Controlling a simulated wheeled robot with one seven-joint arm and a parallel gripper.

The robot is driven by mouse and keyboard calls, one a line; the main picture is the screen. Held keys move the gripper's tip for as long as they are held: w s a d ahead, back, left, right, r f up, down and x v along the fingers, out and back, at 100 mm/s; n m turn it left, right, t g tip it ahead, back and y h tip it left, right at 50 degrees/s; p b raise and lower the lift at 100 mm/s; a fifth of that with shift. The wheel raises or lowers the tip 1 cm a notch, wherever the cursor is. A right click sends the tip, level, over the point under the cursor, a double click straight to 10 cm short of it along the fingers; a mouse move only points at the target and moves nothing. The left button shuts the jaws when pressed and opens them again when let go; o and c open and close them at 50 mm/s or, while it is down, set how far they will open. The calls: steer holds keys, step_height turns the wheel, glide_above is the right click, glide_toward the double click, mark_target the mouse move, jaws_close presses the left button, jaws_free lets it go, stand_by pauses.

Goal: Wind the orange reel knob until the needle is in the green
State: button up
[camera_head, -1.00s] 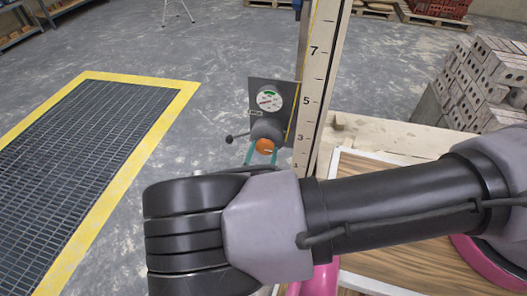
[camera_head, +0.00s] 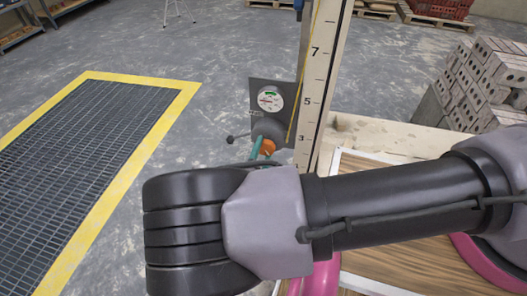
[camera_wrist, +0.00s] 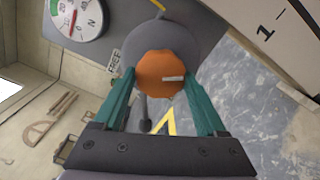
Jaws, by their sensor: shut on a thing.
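The orange reel knob (camera_wrist: 160,75) sits on the front of a grey round reel housing (camera_wrist: 172,42); it also shows in the head view (camera_head: 268,146). My gripper (camera_wrist: 162,72) has its two teal fingers on either side of the knob and is shut on it. A pale mark shows on the knob's face. The round white gauge (camera_head: 270,99) is on the dark plate above the reel, with a green band at its top. In the wrist view the gauge (camera_wrist: 80,16) is cut off by the top edge. Its needle's exact reading is too small to tell.
A tall numbered measuring board (camera_head: 318,80) stands right beside the reel plate. A dark ball-ended lever (camera_head: 231,139) sticks out left of the reel. Grey bricks (camera_head: 490,85) are stacked at the right. A yellow-edged floor grate (camera_head: 85,150) lies left.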

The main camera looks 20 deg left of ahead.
steer(key=m, duration=0.5)
steer(key=shift+s+m, duration=0.1)
steer(key=shift+m, duration=0.2)
steer(key=m, duration=0.4)
steer(key=shift+r+m, duration=0.1)
steer(key=shift+m, duration=0.2)
steer(key=o, duration=1.3)
steer(key=shift+m, duration=0.3)
steer(key=s, duration=0.7)
steer(key=s+d, duration=0.1)
steer(key=s, duration=0.2)
steer(key=shift+s+d, duration=0.1)
steer(key=shift+s, duration=0.25)
